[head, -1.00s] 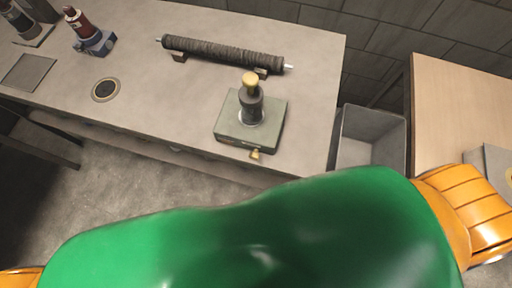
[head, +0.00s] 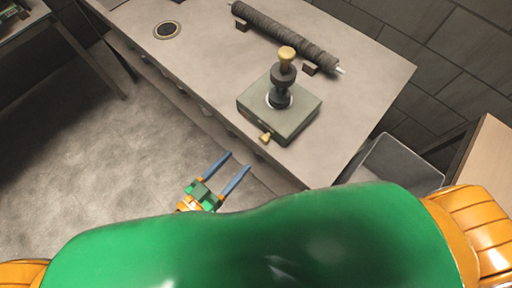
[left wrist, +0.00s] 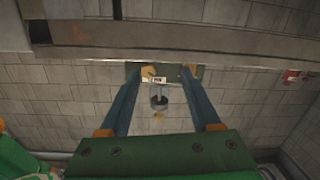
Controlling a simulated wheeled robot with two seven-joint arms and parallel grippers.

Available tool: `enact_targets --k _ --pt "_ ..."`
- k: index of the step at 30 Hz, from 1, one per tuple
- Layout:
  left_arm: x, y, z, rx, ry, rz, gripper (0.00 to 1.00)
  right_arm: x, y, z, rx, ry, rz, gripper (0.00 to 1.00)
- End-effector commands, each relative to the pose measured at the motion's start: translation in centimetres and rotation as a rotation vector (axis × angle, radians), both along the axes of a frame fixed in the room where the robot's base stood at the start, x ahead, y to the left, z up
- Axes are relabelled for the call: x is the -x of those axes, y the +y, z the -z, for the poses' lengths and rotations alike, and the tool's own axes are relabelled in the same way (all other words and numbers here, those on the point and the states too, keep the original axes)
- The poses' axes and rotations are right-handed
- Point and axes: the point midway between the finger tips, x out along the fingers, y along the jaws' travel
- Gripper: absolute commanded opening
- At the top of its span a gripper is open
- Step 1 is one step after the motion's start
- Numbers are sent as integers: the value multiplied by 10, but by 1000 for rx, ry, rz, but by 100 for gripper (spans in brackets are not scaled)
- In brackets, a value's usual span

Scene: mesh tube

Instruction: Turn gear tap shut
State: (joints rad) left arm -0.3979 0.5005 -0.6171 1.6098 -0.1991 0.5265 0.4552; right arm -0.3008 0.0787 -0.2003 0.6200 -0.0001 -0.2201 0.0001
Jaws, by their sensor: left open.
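The gear tap is a small brass knob (head: 265,137) low on the front face of a grey-green box (head: 290,119) on the bench. A dark post with a brass top (head: 286,56) stands on the box. My left gripper (head: 237,162) is open and empty, with two blue fingers, in front of the bench and short of the tap, pointing toward the box. In the left wrist view, the box appears inverted beyond the fingertips, and the brass tap (left wrist: 149,73) shows between them. My right gripper is not in view.
A dark rolled mesh tube (head: 285,34) lies on supports behind the box. A round dark disc (head: 167,30) is set on the bench at left. A grey open bin (head: 400,165) stands right of the bench (head: 215,62). The floor before the bench is clear.

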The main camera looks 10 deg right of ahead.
Motion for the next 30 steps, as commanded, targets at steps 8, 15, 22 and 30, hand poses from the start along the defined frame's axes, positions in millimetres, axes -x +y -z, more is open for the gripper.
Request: enact_targets --k 8,15,22,30 --pt "-8 -35 -23 71 -39 56 64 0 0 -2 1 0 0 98" --pt "-32 -64 -21 67 -36 54 64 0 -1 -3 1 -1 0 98" --pt "-34 -67 -20 65 -34 55 64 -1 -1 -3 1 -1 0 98" --pt "-34 -67 -20 65 -34 54 2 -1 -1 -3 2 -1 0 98"
